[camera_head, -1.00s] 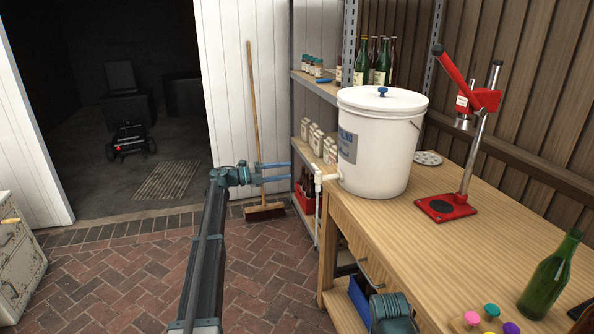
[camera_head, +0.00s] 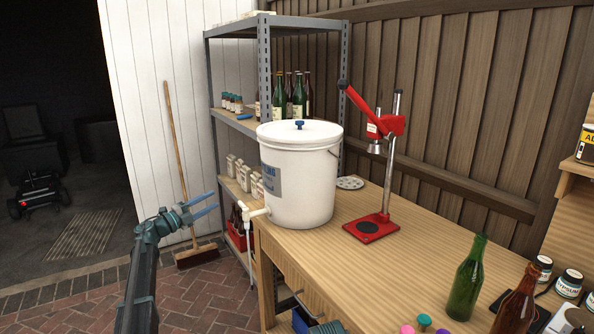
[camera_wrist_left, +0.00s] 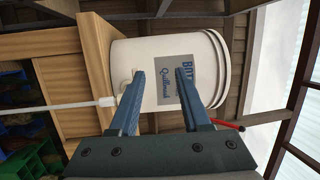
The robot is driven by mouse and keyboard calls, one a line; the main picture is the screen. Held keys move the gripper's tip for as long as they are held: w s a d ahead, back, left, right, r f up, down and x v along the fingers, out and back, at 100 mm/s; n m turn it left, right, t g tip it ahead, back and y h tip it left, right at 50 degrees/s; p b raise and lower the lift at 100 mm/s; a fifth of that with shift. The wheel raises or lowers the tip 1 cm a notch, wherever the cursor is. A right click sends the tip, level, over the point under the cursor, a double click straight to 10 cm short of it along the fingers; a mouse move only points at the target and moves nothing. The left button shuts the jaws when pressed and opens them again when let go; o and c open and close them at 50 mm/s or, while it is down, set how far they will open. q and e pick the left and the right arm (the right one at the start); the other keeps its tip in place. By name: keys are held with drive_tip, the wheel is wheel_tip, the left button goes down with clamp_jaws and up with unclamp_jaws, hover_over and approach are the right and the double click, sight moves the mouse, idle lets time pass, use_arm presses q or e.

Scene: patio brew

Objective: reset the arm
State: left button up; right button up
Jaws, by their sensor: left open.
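My left gripper (camera_head: 204,206) is open and empty. It is held in the air in front of the shelf, left of the wooden workbench. Its two blue fingers also show apart in the left wrist view (camera_wrist_left: 160,88), with the white bucket beyond them and nothing between them. My right gripper cannot be made out in these frames.
A white lidded bucket (camera_head: 312,195) with a spigot stands on the workbench (camera_head: 330,255). A green bottle (camera_head: 467,280) and a brown bottle (camera_head: 515,305) stand at the near right. A broom (camera_head: 176,150) leans on the white wall.

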use_arm(q)
drive_tip(key=s+f+n+g+y, duration=0.1)
drive_tip(key=s+f+n+y, duration=0.4)
drive_tip(key=s+n+y, duration=0.5)
drive_tip(key=s+f+n+g+y, duration=0.1)
drive_tip(key=s+f+n+y, duration=0.2)
drive_tip(key=f+n+y, duration=0.55)
drive_tip(key=s+d+f+n+g+h, duration=0.2)
drive_tip(key=s+d+f+g, duration=0.3)
drive_tip(key=s, duration=0.5)
drive_tip(key=s+d+f+n+g+h, duration=0.1)
drive_tip(key=s+d+f+n+g, duration=0.2)
drive_tip(key=s+d, duration=0.45)
drive_tip(key=s+d+f+n+g+h, duration=0.25)
drive_tip(key=s+d+f, duration=0.2)
drive_tip(key=s, duration=0.75)
drive_tip(key=s+d+m+g+y, duration=0.1)
drive_tip(key=s+d+m+g, duration=0.4)
drive_tip(key=d, duration=0.6)
wheel_tip(320, 180, up, 18)
drive_tip(key=s+t+p, duration=0.1)
drive_tip(key=t+p, duration=0.1)
drive_tip(key=p, duration=1.4)
drive_tip(key=shift+s+d+f+n+p, duration=0.2)
drive_tip(key=shift+s+d+n+p, duration=0.15)
drive_tip(key=shift+d+n, duration=0.1)
